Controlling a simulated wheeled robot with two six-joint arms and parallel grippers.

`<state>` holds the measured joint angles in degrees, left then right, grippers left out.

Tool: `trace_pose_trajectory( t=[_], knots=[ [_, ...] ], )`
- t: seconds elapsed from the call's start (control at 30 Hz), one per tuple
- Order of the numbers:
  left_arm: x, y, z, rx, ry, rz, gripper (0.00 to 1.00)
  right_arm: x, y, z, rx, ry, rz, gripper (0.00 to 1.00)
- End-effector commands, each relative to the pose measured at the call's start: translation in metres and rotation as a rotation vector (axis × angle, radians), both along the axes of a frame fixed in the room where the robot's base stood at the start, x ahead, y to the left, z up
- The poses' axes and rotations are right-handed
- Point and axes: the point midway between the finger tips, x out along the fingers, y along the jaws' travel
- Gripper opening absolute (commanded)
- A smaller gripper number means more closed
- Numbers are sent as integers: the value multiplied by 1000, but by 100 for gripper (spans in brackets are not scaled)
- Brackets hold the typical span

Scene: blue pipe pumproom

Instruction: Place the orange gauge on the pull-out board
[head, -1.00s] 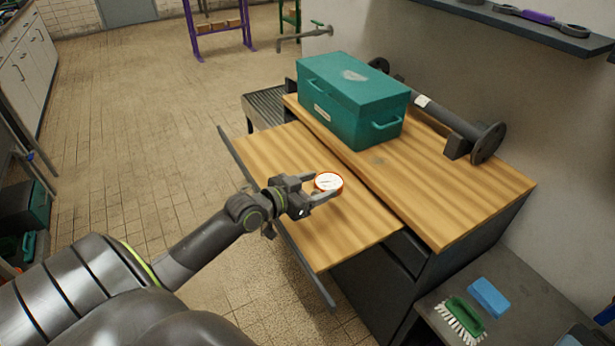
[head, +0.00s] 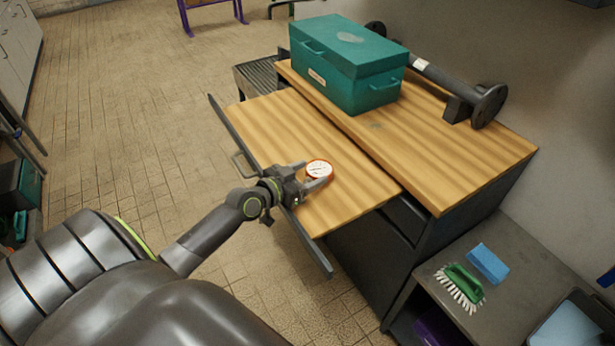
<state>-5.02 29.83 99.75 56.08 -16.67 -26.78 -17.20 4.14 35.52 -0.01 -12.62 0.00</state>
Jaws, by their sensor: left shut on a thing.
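The orange gauge (head: 319,169) has a white round face and an orange rim. My left gripper (head: 308,175) is shut on it, with a finger on each side. The gauge is over the pull-out board (head: 270,127), a wood-topped board drawn out from the workbench. I cannot tell whether the gauge touches the board or is just above it. My right gripper is not in view.
A teal toolbox (head: 348,65) and a dark flanged pipe (head: 440,75) are on the workbench top (head: 460,165). A green brush (head: 463,285) and a blue sponge (head: 488,263) lie on a lower grey surface at the right. Most of the board is bare.

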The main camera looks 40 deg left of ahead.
Motion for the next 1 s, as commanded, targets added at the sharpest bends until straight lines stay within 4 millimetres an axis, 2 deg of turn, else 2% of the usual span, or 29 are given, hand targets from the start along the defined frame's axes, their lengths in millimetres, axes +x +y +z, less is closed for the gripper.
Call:
trace_pose_trajectory(
  t=[0.23,0.27,0.43,0.77,0.87,1.0],
  knots=[
    [0,0,-1,0,0,0,33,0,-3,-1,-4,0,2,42],
    [0,0,-2,0,2,0,62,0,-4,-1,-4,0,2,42],
    [0,0,-1,0,2,0,83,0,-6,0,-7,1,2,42],
    [0,0,2,0,2,-1,83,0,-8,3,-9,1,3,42],
    [-9,2,2,3,4,0,83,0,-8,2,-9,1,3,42],
    [-31,6,6,4,4,-2,83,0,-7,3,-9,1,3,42]
  ],
)
